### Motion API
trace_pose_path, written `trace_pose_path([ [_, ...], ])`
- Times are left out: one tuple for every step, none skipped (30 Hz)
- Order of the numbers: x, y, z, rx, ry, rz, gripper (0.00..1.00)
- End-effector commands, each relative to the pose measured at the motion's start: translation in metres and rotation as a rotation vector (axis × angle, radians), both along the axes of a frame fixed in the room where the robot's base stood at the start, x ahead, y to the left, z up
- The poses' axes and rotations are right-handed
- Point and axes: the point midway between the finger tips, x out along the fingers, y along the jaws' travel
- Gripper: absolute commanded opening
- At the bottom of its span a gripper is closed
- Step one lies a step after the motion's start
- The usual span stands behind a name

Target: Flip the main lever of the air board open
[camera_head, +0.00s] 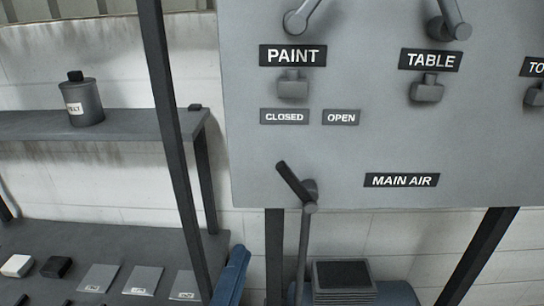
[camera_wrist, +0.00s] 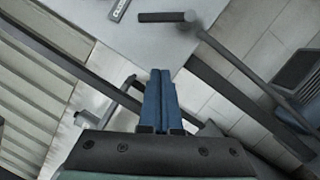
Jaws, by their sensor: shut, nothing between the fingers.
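The air board (camera_head: 390,130) is a large grey panel in the head view. Its main lever (camera_head: 290,182) has a black handle on a grey pivot near the lower edge, left of the MAIN AIR label (camera_head: 402,180). The handle tilts up and left, toward the CLOSED label (camera_head: 284,117); the OPEN label (camera_head: 341,117) is to its right. In the wrist view the lever (camera_wrist: 166,16) lies at the top, beyond the fingertips. My gripper (camera_head: 240,250) is below and left of the lever, apart from it. Its blue fingers (camera_wrist: 160,72) are shut and empty.
A pipe (camera_head: 303,250) runs down from the lever's pivot to a blue tank (camera_head: 400,293) with a dark unit (camera_head: 342,275) on top. Shelving (camera_head: 90,124) with a canister (camera_head: 84,103) stands left; its dark post (camera_head: 168,110) is near my gripper. PAINT and TABLE valves sit higher.

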Motion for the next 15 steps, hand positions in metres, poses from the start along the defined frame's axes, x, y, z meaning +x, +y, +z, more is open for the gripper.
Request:
trace_pose_path([
  [-0.0020,0.0016,0.0088,-0.031,0.014,-0.004,0.00],
  [-0.0029,0.0022,0.0093,-0.045,0.020,-0.007,0.00],
  [-0.0040,0.0030,0.0098,-0.063,0.027,-0.009,0.00],
  [-0.0046,0.0035,0.0102,-0.074,0.030,-0.011,0.00],
  [-0.0051,0.0039,0.0104,-0.083,0.033,-0.012,0.00],
  [-0.0057,0.0041,0.0104,-0.093,0.036,-0.014,0.00],
  [-0.0060,0.0045,0.0102,-0.098,0.037,-0.014,0.00],
  [-0.0062,0.0046,0.0099,-0.100,0.038,-0.014,0.00],
  [-0.0063,0.0048,0.0094,-0.103,0.040,-0.015,0.00],
  [-0.0065,0.0048,0.0090,-0.104,0.040,-0.015,0.00],
  [-0.0064,0.0048,0.0088,-0.105,0.040,-0.015,0.00],
  [-0.0064,0.0048,0.0085,-0.104,0.039,-0.014,0.00],
  [-0.0064,0.0048,0.0085,-0.104,0.039,-0.015,0.00],
  [-0.0064,0.0048,0.0085,-0.103,0.039,-0.015,0.00],
  [-0.0064,0.0048,0.0085,-0.103,0.039,-0.015,0.00],
])
